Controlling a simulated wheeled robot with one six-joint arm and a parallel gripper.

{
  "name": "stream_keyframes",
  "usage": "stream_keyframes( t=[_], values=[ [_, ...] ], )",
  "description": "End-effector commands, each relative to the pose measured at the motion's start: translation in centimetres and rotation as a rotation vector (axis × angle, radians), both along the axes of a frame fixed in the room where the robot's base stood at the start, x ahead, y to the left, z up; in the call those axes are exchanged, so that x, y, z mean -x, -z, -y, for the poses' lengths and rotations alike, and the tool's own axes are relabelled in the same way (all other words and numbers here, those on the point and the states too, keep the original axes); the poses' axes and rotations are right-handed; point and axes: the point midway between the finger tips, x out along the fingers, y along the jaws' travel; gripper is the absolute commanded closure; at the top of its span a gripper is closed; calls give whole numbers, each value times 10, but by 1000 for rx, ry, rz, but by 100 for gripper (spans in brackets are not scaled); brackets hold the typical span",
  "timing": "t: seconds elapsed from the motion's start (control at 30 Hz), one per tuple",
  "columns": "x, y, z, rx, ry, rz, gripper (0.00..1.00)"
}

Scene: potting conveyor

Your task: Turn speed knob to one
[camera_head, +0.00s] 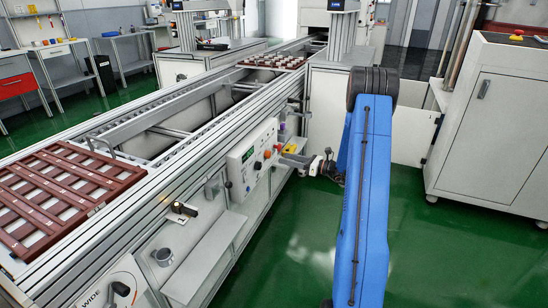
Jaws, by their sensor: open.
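A white control panel (254,158) is mounted on the near side of the conveyor frame, with several small knobs and buttons on its face. An orange-red button or knob (267,154) and a dark knob (257,166) show on it. Their labels are too small to read, so I cannot tell which one is the speed knob or where it points. My blue arm reaches down from the right, and my gripper (294,160) is just right of the panel. It is open, small in view, and appears apart from the knobs.
The conveyor (185,122) runs diagonally, with a brown slotted tray (62,192) at the near left and a tray of pots (272,62) farther back. A panel marked "WIDE" (112,290) is at bottom left. A grey cabinet (490,130) stands right. Green floor (290,262) is clear.

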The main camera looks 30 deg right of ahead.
Motion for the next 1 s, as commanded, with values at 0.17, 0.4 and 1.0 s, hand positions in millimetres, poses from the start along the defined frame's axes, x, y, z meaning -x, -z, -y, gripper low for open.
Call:
stream_keyframes(
  t=[0.17, 0.4, 1.0],
  values=[
    [-25, 1, -21, 1, -3, -1, 52],
    [-48, 1, -39, 0, -2, -1, 52],
    [-56, 0, -44, 0, 0, -1, 86]
  ],
)
